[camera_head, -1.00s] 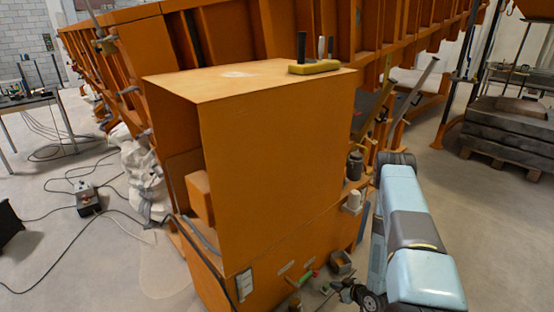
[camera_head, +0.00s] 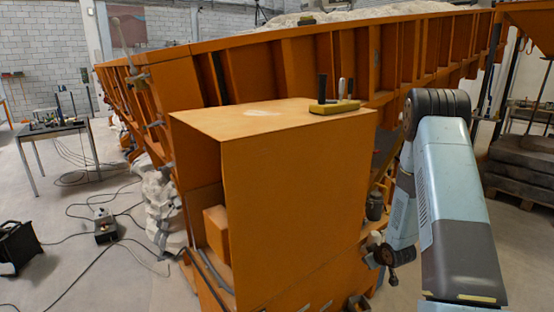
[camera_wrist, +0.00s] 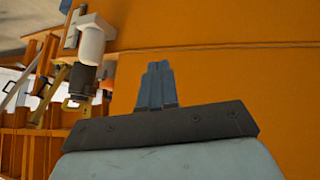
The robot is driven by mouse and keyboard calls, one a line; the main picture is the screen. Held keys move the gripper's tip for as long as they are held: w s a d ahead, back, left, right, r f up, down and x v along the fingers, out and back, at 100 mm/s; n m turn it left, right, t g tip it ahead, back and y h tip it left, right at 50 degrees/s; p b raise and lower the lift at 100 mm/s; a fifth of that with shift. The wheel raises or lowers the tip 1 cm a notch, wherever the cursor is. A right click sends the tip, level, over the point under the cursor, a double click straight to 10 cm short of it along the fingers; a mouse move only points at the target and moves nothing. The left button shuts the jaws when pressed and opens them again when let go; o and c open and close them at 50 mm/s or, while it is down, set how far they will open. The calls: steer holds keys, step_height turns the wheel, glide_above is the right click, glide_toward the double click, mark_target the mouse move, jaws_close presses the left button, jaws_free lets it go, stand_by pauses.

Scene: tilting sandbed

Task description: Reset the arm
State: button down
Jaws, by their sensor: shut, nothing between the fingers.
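My arm shows at the right of the head view, raised and bent, beside the orange box-shaped cabinet (camera_head: 290,190). In the wrist view my gripper (camera_wrist: 157,68) is shut and empty, its blue-grey fingers together in front of a flat orange panel (camera_wrist: 225,75). I cannot tell the gap between the fingertips and the panel. In the head view I cannot clearly make out the fingers.
A yellow block with dark handles (camera_head: 334,107) lies on the cabinet top. The long orange sandbed (camera_head: 265,70) stands behind. A white cylinder (camera_wrist: 92,40) is at upper left in the wrist view. A table (camera_head: 55,130) and cables lie left; pallets (camera_head: 525,160) stand right.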

steer(key=s+a+r+m+h, duration=0.1)
steer(key=s+r, duration=0.2)
steer(key=r, duration=0.7)
steer(key=s+a+r+m+g+h, duration=0.1)
steer(key=s+r, duration=0.2)
steer(key=r, duration=0.8)
steer(key=s+r+m+h, duration=0.1)
steer(key=s+r, duration=0.2)
steer(key=r, duration=0.7)
steer(key=s+a+r+m, duration=0.1)
steer(key=s+a+r, duration=0.2)
steer(key=s, duration=0.6)
steer(key=s+a+r+m+g+y, duration=0.1)
steer(key=s+a+r, duration=0.1)
steer(key=s+r, duration=0.4)
steer(key=s+a+r+m, duration=0.1)
steer(key=s+a+r, duration=0.2)
steer(key=s, duration=1)
step_height(320, 180, up, 2)
steer(key=shift+a+g, duration=0.3)
steer(key=shift+a, duration=0.05)
steer(key=shift+s, duration=0.15)
